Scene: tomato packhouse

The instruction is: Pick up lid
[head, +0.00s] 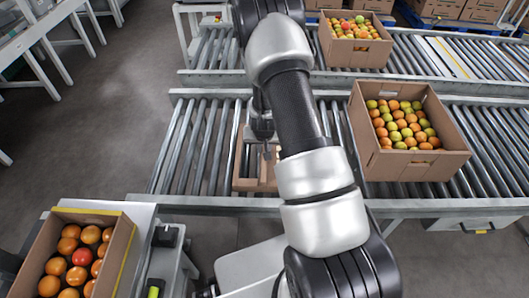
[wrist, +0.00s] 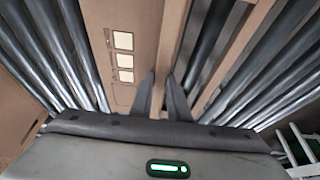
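The lid (head: 256,185) is a brown cardboard piece lying on the near roller conveyor, partly hidden behind my arm. In the head view, rollers show through an opening in it. In the wrist view, a wide cardboard panel of it (wrist: 130,40) carries several pale square labels, with a dark gap along its right edge and a narrower cardboard strip beyond. My gripper (head: 267,154) points down at the lid.
An open box of tomatoes (head: 448,165) stands on the same conveyor, right of my arm. Another tomato box (head: 352,54) is on the far conveyor. A third (head: 118,245) sits at the lower left. Rollers left of the lid are bare (head: 190,150).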

